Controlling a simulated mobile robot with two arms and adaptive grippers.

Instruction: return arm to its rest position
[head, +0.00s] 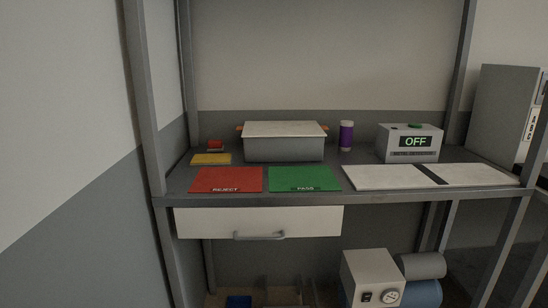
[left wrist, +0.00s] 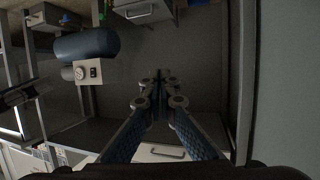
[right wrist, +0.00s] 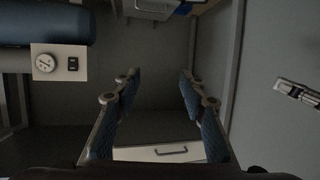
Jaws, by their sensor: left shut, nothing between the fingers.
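Neither gripper shows in the head view. In the left wrist view my left gripper (left wrist: 160,77) has its fingertips together and nothing between them. In the right wrist view my right gripper (right wrist: 159,75) has its fingers spread wide apart, with nothing between them. Both grippers are clear of the bench. A white drawer front with a handle shows beyond the fingers in the left wrist view (left wrist: 148,152) and the right wrist view (right wrist: 150,153).
The workbench (head: 350,200) carries a red REJECT mat (head: 226,178), green PASS mat (head: 304,178), lidded grey bin (head: 284,149), purple bottle (head: 346,136), and a box reading OFF (head: 410,146). The drawer (head: 215,220) is shut. A gauge unit (head: 372,278) stands below. A wall is at left.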

